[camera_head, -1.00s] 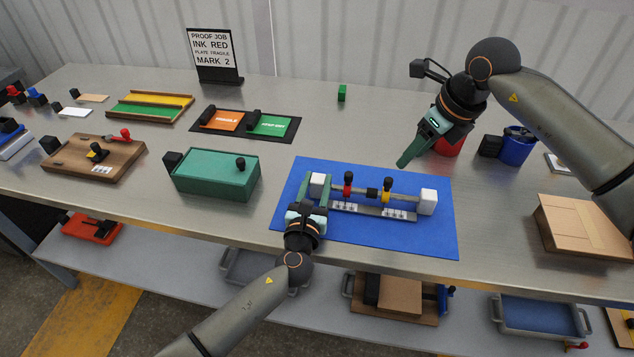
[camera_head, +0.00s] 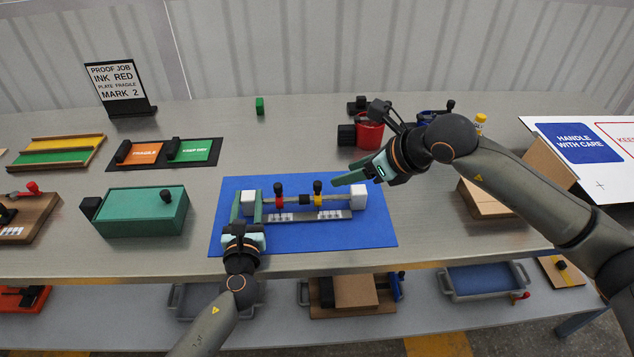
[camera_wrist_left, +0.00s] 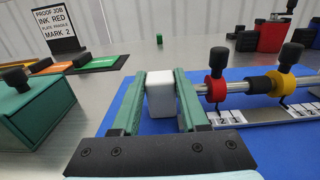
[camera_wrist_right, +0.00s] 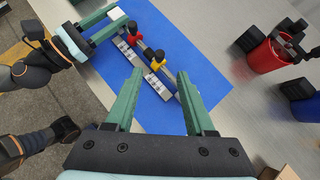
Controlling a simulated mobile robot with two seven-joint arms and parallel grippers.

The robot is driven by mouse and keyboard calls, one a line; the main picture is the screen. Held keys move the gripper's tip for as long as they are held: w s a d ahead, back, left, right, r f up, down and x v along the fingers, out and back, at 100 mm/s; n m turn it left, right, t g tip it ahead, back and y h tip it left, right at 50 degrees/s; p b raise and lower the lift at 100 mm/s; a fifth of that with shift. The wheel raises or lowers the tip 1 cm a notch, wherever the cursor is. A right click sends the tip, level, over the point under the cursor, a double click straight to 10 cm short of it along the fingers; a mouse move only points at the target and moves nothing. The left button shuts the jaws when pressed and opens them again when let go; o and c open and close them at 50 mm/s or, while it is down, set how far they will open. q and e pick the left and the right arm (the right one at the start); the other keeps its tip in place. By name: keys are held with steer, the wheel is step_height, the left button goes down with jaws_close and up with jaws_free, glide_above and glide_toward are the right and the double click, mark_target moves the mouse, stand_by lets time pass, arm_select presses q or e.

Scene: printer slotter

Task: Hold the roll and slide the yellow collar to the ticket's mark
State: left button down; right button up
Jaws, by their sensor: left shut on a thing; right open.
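The roll's rod (camera_head: 299,199) lies over a blue mat (camera_head: 370,233) between two white end blocks, with a numbered strip (camera_head: 310,217) in front. My left gripper (camera_head: 247,206) is shut on the left white end block (camera_wrist_left: 161,97). The red collar (camera_wrist_left: 217,88) is nearer that block; the yellow collar (camera_wrist_left: 284,83) is to its right, each with a black knob. My right gripper (camera_wrist_right: 160,75) is open and empty, close to the yellow collar (camera_wrist_right: 156,64) but apart from it. The ticket (camera_head: 119,82) reads INK RED, PLATE FRAGILE, MARK 2.
A green box (camera_head: 140,215) stands left of the mat. A red cup (camera_head: 368,132) stands behind the mat at right, and a cardboard box (camera_head: 482,199) lies farther right. The table behind the mat's left half is mostly clear.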

mark_target(319, 183)
steer(key=x, duration=1.1)
steer(key=shift+w+a+f, duration=0.2)
steer(key=shift+f, duration=0.15)
jaws_close()
steer(key=shift+d, duration=0.1)
stand_by(0.9)
